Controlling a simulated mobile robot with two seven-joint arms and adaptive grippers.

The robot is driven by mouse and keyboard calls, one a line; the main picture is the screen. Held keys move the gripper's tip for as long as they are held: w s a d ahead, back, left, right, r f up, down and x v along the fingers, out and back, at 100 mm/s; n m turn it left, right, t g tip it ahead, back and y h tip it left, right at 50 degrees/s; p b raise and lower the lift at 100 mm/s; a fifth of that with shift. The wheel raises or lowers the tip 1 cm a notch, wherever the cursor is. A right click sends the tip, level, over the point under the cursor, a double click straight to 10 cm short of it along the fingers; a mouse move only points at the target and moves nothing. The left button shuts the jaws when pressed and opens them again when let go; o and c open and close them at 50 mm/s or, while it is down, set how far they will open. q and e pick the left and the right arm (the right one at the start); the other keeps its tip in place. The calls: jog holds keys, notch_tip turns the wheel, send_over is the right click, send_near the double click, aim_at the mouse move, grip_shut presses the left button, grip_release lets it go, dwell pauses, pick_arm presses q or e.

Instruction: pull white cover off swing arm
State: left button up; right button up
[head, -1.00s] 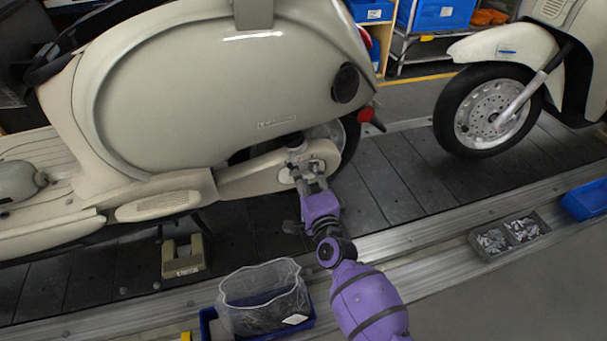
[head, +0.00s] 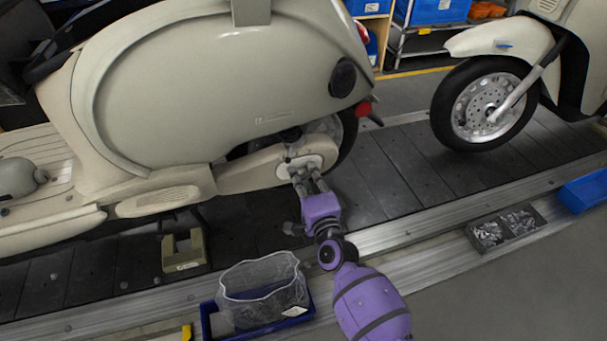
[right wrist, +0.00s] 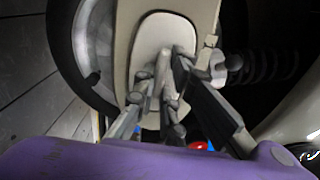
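The white cover (head: 314,163) is a pale rounded plate on the rear end of the beige swing arm (head: 250,172) of the near scooter. In the right wrist view the cover (right wrist: 152,32) fills the upper middle, lying against the arm. My purple right gripper (head: 308,183) is just below and in front of the cover. In the right wrist view its fingertips (right wrist: 170,75) lie close together over the cover's lower face; whether they pinch part of it is unclear. My left gripper is out of view.
A blue bin with a clear liner (head: 262,295) stands below, left of my right arm. A parts tray (head: 505,228) and blue box (head: 585,194) sit on the right rail. A beige block (head: 184,251) stands on the slats (head: 400,175). Another scooter's wheel (head: 490,107) is at right.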

jog(key=o, duration=0.4)
jog(key=shift+f, duration=0.1)
jog(key=shift+o, duration=0.2)
